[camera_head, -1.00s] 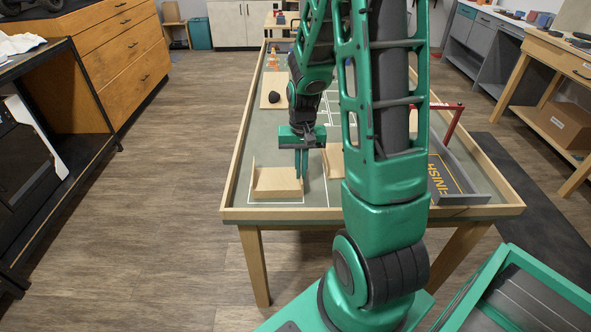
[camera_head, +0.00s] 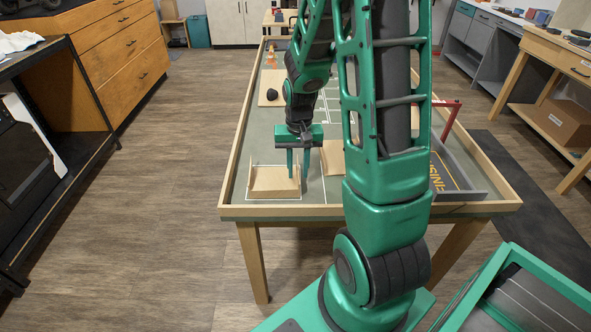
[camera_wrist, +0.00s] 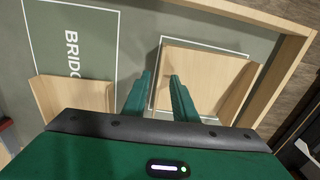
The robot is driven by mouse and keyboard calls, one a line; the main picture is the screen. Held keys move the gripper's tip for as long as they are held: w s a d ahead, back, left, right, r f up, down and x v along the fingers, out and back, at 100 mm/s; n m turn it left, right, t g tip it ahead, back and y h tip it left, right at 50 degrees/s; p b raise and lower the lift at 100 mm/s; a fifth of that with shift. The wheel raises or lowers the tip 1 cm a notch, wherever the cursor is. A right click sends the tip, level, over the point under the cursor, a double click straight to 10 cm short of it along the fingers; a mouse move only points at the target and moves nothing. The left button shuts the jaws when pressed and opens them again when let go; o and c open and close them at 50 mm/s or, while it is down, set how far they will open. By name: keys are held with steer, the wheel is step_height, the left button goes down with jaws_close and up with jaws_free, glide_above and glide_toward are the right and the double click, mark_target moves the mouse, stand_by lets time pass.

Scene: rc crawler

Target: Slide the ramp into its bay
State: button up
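A tan wooden piece that looks like the ramp (camera_head: 272,183) lies at the table's front left, over a white-outlined bay. In the wrist view the ramp (camera_wrist: 212,75) sits askew to the white outline (camera_wrist: 215,47), which shows beyond its edges. My gripper (camera_head: 298,172) points down at the ramp's right side with its fingers apart. In the wrist view my gripper (camera_wrist: 160,95) has one finger over the ramp's edge and one beside it. Nothing shows clamped between them. Whether a finger touches the ramp, I cannot tell.
A second wooden piece (camera_head: 333,157) stands to the right, partly behind my arm; it also shows beside the "BRIDG" lettering in the wrist view (camera_wrist: 75,95). A raised rim (camera_head: 235,140) borders the table. A dark rock (camera_head: 271,97) and a red frame (camera_head: 449,118) stand farther off.

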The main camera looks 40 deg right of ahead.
step_height(320, 180, up, 11)
steer(key=shift+f, duration=0.2)
stand_by(0.7)
steer(key=s+a+r, duration=0.1)
steer(key=s+r, duration=0.2)
steer(key=s, duration=0.8)
steer(key=s+a+r, duration=0.1)
steer(key=s+r, duration=0.2)
steer(key=s, duration=0.8)
steer(key=shift+a+n, duration=0.3)
steer(key=shift+a, duration=0.1)
steer(key=shift+w+f, duration=0.3)
steer(key=shift+w, duration=0.4)
